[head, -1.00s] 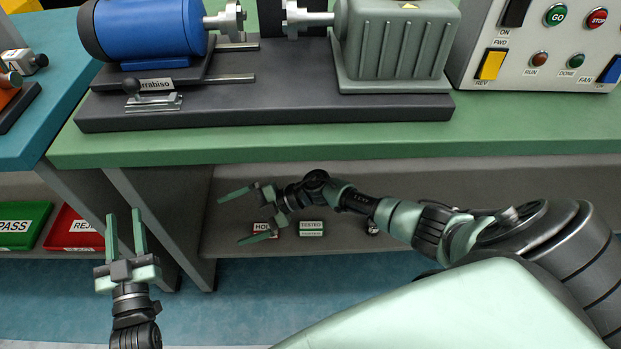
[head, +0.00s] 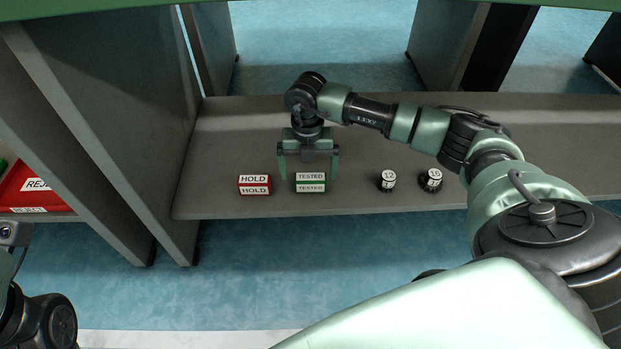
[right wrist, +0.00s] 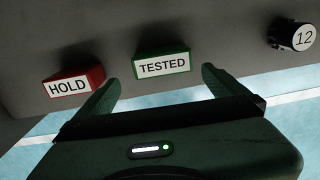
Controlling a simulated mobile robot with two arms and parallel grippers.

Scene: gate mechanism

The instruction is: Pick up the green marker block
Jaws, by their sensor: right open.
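The green marker block (head: 310,183), labelled TESTED, sits on the grey lower shelf near its front edge. My right gripper (head: 308,176) is open, with its fingers just behind and above the block in the head view. In the right wrist view the green block (right wrist: 162,64) lies between and beyond the two open fingertips (right wrist: 160,80), and nothing is held. Part of my left arm shows at the lower left of the head view; its gripper fingers cannot be made out.
A red HOLD block (head: 255,185) stands close to the left of the green one. Two black-and-white round weights (head: 387,181) stand to the right on the shelf (head: 240,130). A grey leg panel (head: 110,110) bounds the shelf's left end. The bench edge (head: 400,4) lies above.

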